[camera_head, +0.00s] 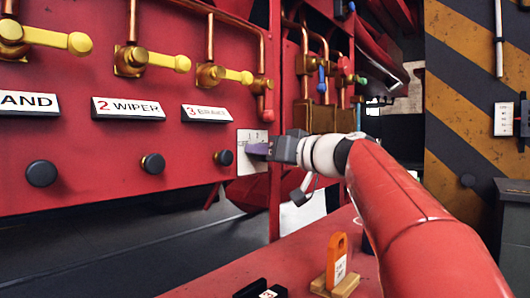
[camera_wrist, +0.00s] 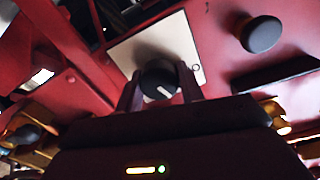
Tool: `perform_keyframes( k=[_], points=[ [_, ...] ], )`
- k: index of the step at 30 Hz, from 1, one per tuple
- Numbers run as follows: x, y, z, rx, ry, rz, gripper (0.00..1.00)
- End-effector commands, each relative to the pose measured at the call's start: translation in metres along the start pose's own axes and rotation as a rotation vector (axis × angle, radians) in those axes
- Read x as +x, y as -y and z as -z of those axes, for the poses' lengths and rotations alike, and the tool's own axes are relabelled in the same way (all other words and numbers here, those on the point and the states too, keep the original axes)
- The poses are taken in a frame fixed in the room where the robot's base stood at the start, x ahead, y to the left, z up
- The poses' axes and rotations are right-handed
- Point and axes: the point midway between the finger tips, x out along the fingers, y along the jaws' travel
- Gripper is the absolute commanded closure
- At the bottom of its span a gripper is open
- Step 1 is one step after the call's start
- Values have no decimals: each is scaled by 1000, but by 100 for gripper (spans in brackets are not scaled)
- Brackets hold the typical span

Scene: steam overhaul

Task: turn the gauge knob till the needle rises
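The gauge knob (camera_wrist: 158,80) is black and round with a white pointer line, and it sits on a white plate (camera_wrist: 190,40) on the red panel. In the head view the plate (camera_head: 246,164) is at the panel's right end, and my gripper (camera_head: 258,149) hides the knob. In the wrist view the two dark fingers of my gripper (camera_wrist: 158,84) lie one on each side of the knob, against its edges with no clear gap. The pointer line slants down to the right in that view. I cannot make out a gauge needle in either view.
Black round buttons (camera_head: 153,163) line the red panel, below labels such as WIPER (camera_head: 128,108) and yellow-handled valves (camera_head: 150,60). Another black button (camera_wrist: 260,34) is beside the plate. An orange tag (camera_head: 337,258) stands on the red bench below my arm.

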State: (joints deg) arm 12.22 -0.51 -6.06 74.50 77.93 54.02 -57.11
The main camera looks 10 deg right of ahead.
Motion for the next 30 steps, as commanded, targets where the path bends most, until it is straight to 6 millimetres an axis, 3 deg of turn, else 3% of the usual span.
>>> perform_keyframes(
  k=[4,14,30],
  points=[
    [0,0,0,0,0,-1,85],
    [0,-1,0,65,2,-2,85],
    [0,-2,0,465,17,-6,85]
  ],
)
